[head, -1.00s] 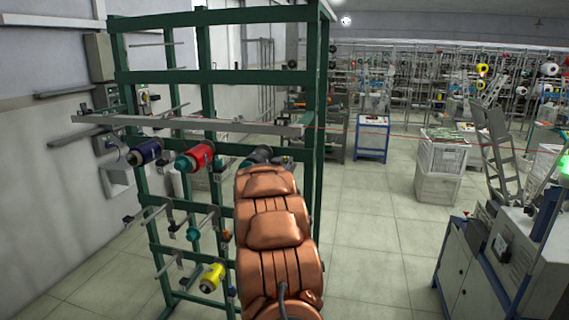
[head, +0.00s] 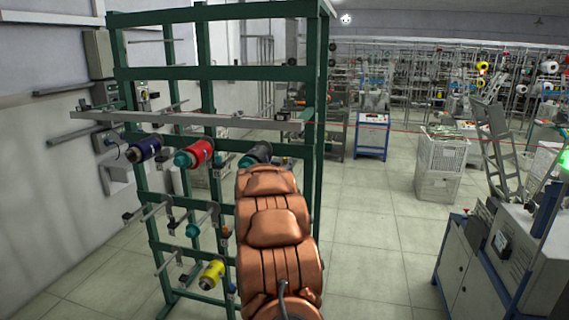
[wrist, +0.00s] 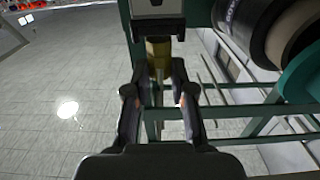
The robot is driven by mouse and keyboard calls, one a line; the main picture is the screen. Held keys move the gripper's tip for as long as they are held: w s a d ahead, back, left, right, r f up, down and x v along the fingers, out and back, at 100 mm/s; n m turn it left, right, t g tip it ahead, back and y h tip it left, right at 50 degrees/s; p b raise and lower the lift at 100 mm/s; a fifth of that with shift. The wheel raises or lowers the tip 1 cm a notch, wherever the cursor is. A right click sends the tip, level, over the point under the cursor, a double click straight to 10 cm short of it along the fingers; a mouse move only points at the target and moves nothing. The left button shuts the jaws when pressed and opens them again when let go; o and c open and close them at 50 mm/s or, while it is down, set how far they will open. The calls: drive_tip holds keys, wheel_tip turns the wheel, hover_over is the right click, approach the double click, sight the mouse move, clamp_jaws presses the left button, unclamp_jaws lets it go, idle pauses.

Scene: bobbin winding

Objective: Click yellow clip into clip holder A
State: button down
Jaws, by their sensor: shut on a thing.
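The yellow clip (wrist: 158,50) shows in the wrist view between the tips of my gripper (wrist: 158,76). The gripper is shut on it. The clip's far end meets or sits just under a pale grey block with a dark lower edge (wrist: 157,12), at the top of the view. This block may be clip holder A, but no label is readable. I cannot tell whether the clip is seated in it or only against it. In the head view my copper-coloured arm hides the gripper and clip.
A yellow bobbin (head: 212,274) sits lower. In the wrist view a large bobbin (wrist: 250,28) is close on the right.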

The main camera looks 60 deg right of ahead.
drive_tip(key=shift+f+b, duration=0.4)
drive_tip(key=shift+f, duration=0.4)
drive_tip(key=shift+r, duration=0.1)
drive_tip(key=c, duration=0.9)
unclamp_jaws()
drive_tip(key=v, duration=1.2)
